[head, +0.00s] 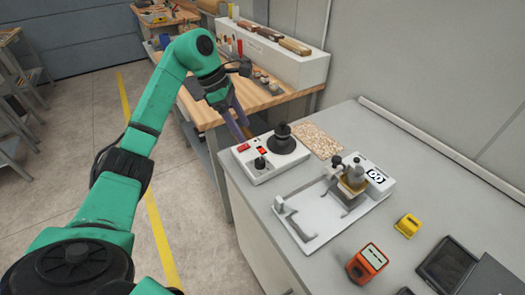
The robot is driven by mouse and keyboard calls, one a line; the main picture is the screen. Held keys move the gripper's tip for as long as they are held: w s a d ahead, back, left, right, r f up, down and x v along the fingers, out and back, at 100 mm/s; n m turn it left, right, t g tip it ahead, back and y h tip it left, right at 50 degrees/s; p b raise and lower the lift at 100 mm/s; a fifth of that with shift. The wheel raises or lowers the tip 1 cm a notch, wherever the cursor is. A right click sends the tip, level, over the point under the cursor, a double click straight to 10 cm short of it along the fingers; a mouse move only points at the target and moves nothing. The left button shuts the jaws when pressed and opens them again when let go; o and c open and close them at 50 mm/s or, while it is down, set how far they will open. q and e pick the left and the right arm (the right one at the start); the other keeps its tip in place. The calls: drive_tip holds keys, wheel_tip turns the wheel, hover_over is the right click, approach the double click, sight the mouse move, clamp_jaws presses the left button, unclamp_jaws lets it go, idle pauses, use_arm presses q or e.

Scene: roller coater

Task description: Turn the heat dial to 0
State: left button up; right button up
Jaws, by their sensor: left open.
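A white control box (270,169) stands near the left corner of the grey counter. A small black knob (260,163) sits on its top, with red switches (262,150) beside it. I take this knob for the heat dial, but its markings are too small to read. A larger black round stand (283,141) is on the box's far right part. My left gripper (240,123) comes in from upper left, pointing down. Its jaws are open and empty, above and behind the box's left side, apart from the knob. My right gripper is not in view.
A white machine with a brass-coloured part (354,179) stands right of the box. A yellow block (408,225), an orange device (367,263) and a black tray (447,265) lie farther right. A wooden bench (205,114) with tools is behind.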

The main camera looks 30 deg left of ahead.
sight(260, 160)
use_arm(q)
drive_tip(key=x, duration=0.2)
drive_tip(key=p+x, duration=0.1)
drive_tip(key=x, duration=0.1)
drive_tip(key=s+x, duration=0.1)
drive_tip(key=x, duration=0.1)
drive_tip(key=shift+d+f+p, duration=0.25)
drive_tip(key=shift+d+p, duration=0.05)
drive_tip(key=shift+p, duration=0.1)
drive_tip(key=x, duration=0.2)
drive_tip(key=w+p+x, duration=0.1)
drive_tip(key=x, duration=0.2)
drive_tip(key=shift+a, duration=0.15)
drive_tip(key=shift+s+f, duration=0.15)
drive_tip(key=shift+s, duration=0.1)
drive_tip(key=shift+c, duration=1.2)
clamp_jaws()
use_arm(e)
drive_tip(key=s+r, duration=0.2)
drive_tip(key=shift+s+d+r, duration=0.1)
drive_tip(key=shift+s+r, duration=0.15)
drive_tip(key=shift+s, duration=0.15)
